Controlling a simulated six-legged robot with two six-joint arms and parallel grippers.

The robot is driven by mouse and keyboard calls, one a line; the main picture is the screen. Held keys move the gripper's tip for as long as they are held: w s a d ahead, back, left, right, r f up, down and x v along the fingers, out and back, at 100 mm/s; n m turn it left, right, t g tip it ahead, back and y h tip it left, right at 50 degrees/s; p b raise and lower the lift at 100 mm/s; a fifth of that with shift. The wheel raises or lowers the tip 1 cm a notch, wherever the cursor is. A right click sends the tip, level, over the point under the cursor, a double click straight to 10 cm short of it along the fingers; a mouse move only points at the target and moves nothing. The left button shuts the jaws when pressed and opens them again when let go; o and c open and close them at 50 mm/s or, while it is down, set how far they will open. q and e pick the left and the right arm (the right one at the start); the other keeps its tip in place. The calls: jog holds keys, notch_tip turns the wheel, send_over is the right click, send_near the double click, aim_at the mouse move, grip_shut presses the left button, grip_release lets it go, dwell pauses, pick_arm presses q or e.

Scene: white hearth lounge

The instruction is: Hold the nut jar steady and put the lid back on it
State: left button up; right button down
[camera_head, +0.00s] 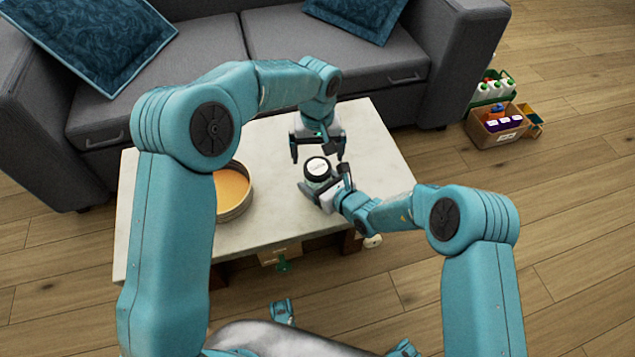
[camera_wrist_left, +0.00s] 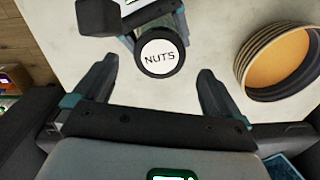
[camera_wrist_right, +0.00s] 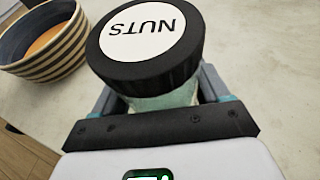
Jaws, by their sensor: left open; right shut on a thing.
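The nut jar (camera_wrist_right: 165,102) stands upright near the middle of the pale table, its greenish body partly hidden by fingers. The black lid (camera_wrist_right: 145,45) with a white "NUTS" label sits on the jar's mouth; I cannot tell how tightly. The lid also shows in the head view (camera_head: 318,168) and the left wrist view (camera_wrist_left: 161,58). My right gripper (camera_head: 325,182) is shut on the jar body below the lid. My left gripper (camera_head: 318,157) is open and empty just above and behind the lid; in the left wrist view its fingers stand apart on either side of it.
A striped bowl (camera_head: 236,211) with an orange inside stands left of the jar on the table (camera_head: 375,140). The table's right end is clear. A grey sofa (camera_head: 285,45) is behind it. A box of bottles (camera_head: 497,125) stands on the floor at right.

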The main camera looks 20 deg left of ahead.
aim_at(318, 167)
pick_arm(q)
jog(key=shift+c, duration=0.4)
notch_tip(318, 167, up, 2)
jog(key=n, duration=0.4)
jog(key=shift+r, duration=0.15)
jog(key=r+n, duration=0.1)
jog(key=n, duration=0.2)
jog(key=shift+r, duration=0.1)
notch_tip(318, 167, down, 8)
jog(key=shift+f, duration=0.1)
